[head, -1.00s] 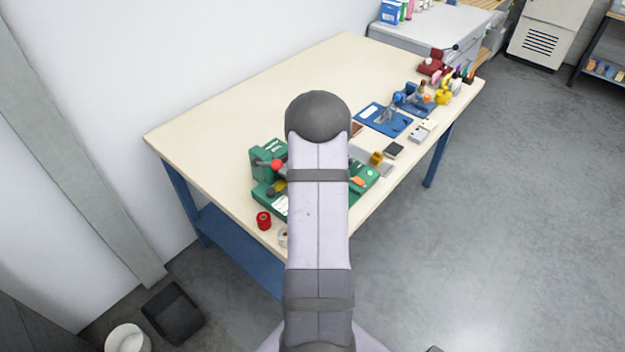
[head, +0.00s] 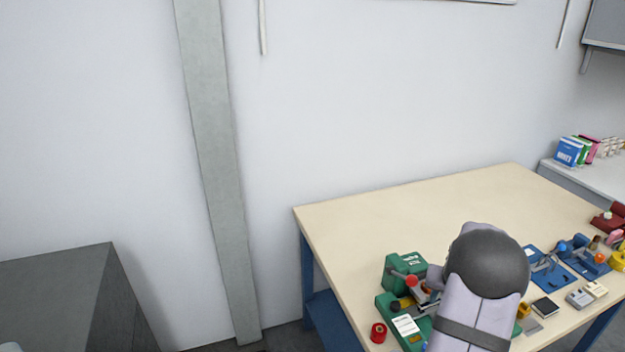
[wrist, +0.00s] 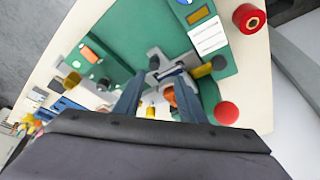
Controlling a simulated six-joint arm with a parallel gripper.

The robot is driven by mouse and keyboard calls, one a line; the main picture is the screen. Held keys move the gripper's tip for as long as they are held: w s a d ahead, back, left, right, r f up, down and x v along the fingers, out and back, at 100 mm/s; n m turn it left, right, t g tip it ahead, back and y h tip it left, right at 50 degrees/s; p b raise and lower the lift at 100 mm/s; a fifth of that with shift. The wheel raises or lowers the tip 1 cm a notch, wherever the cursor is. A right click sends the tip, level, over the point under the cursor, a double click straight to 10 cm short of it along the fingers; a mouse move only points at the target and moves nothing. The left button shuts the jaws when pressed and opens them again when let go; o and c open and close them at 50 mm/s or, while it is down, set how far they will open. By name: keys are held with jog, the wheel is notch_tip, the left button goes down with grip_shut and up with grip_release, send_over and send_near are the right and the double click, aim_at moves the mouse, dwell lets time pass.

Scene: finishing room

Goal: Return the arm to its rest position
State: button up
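My gripper (wrist: 157,97) shows in the wrist view with its two dark fingers apart. Nothing is clearly held between them. Beyond the fingers lies the green fixture (wrist: 125,30) with a white label, and its red ball knob (wrist: 226,113) is right of the fingers. I cannot tell how far the fingertips are above it. In the head view, my arm rises at the lower right over the workbench (head: 430,205), and its dark rounded joint hides the gripper. The green fixture also shows there (head: 403,268), partly covered by the arm.
A red spool (head: 378,333) sits near the bench's front left corner. Blue mats (head: 548,270) and several small parts lie right of the arm. The bench's back left is clear. A wall post (head: 222,180) and a dark grey box (head: 70,290) stand to the left.

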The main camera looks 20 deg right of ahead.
jog(key=a+r+n+y, duration=0.1)
jog(key=a+r+n, duration=0.1)
jog(key=a, duration=0.9)
jog(key=a+r+n+y, duration=0.1)
jog(key=a+n, duration=0.1)
jog(key=a, duration=0.8)
jog(key=s+a+r+n+g+y, duration=0.1)
jog(key=s+a+n+g, duration=0.1)
jog(key=s+a, duration=0.6)
jog(key=s+a+n+g, duration=0.1)
jog(key=s+a+n, duration=0.2)
jog(key=s+a, duration=0.55)
notch_tip(320, 180, down, 20)
jog(key=w+a+b, duration=0.2)
jog(key=b, duration=1.7)
jog(key=shift+w+r+b, duration=0.2)
jog(key=shift+r+b, duration=0.05)
jog(key=shift+b, duration=0.05)
